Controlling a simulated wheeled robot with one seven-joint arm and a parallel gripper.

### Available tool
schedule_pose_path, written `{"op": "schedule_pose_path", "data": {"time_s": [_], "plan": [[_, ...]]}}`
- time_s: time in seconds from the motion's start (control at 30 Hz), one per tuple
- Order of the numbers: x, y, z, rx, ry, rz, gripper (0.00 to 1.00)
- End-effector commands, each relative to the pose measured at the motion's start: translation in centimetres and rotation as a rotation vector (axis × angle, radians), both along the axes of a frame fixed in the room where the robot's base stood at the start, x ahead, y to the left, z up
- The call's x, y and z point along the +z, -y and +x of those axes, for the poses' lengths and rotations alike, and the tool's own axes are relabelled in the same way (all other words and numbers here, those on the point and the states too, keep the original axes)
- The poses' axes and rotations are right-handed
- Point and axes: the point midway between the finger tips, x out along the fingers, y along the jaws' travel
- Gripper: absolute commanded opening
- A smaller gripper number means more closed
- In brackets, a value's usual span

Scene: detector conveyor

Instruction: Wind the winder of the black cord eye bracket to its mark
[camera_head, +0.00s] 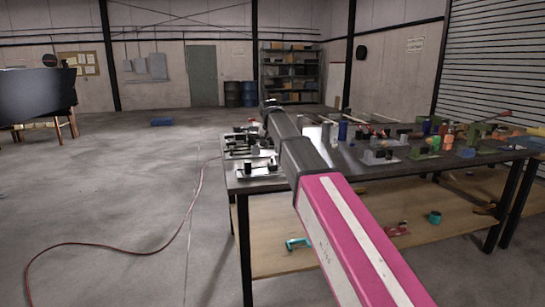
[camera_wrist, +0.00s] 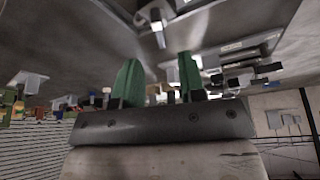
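Several small fixtures with black parts on pale plates stand at the left end of the table (camera_head: 330,172) in the head view. I cannot tell which of them is the black cord eye bracket; no winder or mark can be made out. In the wrist view, a dark fixture group (camera_wrist: 245,72) lies right of my gripper, and a pale fixture with a bolt-like post (camera_wrist: 157,24) lies above the fingertips. My gripper (camera_wrist: 157,66) has two green fingers apart, with nothing clearly held between them. In the head view my arm hides part of the table.
Green, orange and grey fixtures (camera_head: 430,147) crowd the right part of the table. A lower shelf (camera_head: 345,235) holds a teal clamp-like item (camera_head: 297,243) and a teal cup (camera_head: 434,217).

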Motion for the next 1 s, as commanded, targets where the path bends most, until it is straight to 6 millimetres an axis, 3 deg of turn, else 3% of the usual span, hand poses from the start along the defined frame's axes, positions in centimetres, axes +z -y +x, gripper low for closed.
{"op": "schedule_pose_path", "data": {"time_s": [0.2, 0.4, 0.8, 0.9, 0.93, 1.0], "plan": [[-3.5, 0.1, 1.4, 0.000, -0.001, 0.000, 0.37], [-5.3, 0.2, 2.2, 0.000, 0.000, 0.000, 0.37], [-5.8, 0.2, 2.4, 0.000, 0.000, 0.000, 0.37], [-5.8, 0.2, 2.4, 0.000, 0.000, 0.000, 0.05], [-5.8, 0.2, 2.4, 0.000, 0.000, 0.000, 0.00], [-5.8, 0.2, 2.4, 0.000, 0.000, 0.000, 0.00]]}}
